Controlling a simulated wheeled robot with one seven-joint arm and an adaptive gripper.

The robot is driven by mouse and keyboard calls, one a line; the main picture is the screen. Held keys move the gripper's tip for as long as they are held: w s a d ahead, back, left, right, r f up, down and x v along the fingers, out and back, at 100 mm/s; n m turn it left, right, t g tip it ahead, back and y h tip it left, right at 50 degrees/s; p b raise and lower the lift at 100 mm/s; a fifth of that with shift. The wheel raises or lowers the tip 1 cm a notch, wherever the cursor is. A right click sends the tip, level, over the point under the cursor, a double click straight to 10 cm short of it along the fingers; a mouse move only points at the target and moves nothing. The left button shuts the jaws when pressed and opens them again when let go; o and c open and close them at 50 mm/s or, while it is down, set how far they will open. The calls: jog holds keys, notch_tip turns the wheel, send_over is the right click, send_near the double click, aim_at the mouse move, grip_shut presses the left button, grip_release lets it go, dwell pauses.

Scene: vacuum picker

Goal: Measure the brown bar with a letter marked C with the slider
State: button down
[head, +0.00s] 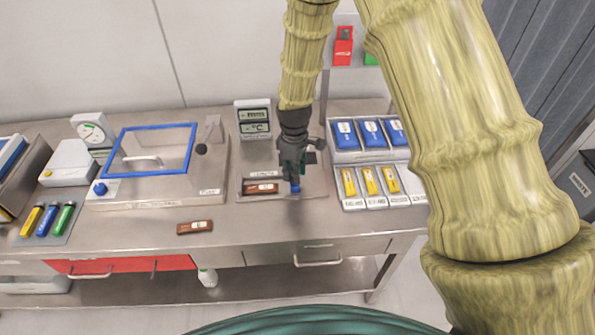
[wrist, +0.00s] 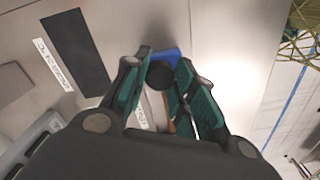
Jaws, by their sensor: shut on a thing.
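One brown bar (head: 262,189) with a pale label lies in the measuring station (head: 313,188) on the bench. Its letter is too small to read. The blue slider (head: 295,187) stands at the right end of this bar; whether they touch I cannot tell. My gripper (head: 294,172) reaches down from above and is shut on the slider. In the wrist view the slider (wrist: 166,54) shows blue beyond my fingers, with a dark round knob between them. A second brown bar (head: 195,227) lies on the open bench at front left, its letter unreadable.
A blue-framed clear-lidded box (head: 150,150) stands to the left. A display unit (head: 253,118) stands behind the station. Trays with blue packs (head: 371,133) and yellow items (head: 370,181) are close on the right. The front middle of the bench is clear.

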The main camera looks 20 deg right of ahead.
jog(key=c, duration=1.6)
grip_release()
jog(key=shift+d, duration=0.15)
jog(key=o, duration=0.5)
jog(key=shift+d, duration=0.2)
jog(key=shift+a, duration=0.1)
jog(key=shift+a+r, duration=0.1)
jog(key=shift+r, duration=0.05)
notch_tip(320, 180, up, 12)
jog(key=shift+f, duration=0.15)
